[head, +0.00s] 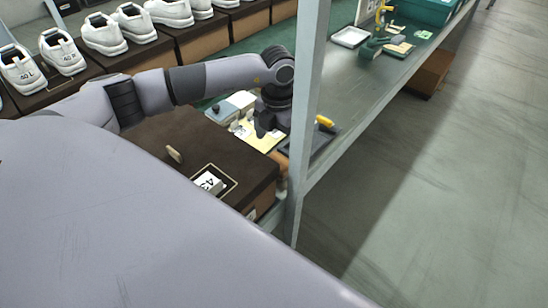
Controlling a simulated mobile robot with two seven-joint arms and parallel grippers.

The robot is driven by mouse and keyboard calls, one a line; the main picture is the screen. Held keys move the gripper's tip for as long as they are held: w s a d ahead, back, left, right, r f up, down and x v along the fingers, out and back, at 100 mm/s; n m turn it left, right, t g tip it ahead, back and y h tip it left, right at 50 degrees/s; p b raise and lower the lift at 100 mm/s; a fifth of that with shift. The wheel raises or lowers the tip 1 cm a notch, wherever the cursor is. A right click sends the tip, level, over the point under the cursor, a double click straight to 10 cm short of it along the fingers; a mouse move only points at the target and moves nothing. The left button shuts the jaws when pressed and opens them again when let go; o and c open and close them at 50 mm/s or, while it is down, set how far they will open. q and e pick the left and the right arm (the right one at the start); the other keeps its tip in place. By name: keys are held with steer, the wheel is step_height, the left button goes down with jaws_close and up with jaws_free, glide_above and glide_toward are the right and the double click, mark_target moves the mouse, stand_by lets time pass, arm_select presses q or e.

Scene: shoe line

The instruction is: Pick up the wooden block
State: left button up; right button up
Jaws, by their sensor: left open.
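A small tan piece that looks like the wooden block (175,153) sits on the dark brown lid of a shoe box (205,150). My left arm reaches in from the left, over the back of the box. My left gripper (270,128) points down beyond the box's far right corner, above a yellow sheet, well to the right of the tan piece and apart from it. It is open, though its fingers are dark and small here. My right gripper is not in view.
A grey upright post (308,100) stands just right of my left gripper. A dark tray (318,143) with a yellow-handled item is partly behind it. White shoes (104,35) on boxes line the back. A white label card (209,183) lies on the lid. Floor at right is clear.

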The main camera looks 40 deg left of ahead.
mark_target(279, 160)
arm_select(q)
steer(key=f, duration=0.4)
steer(key=f+p, duration=0.1)
steer(key=f, duration=0.1)
steer(key=shift+s+d, duration=0.2)
steer(key=shift+d, duration=0.15)
steer(key=c, duration=1.2)
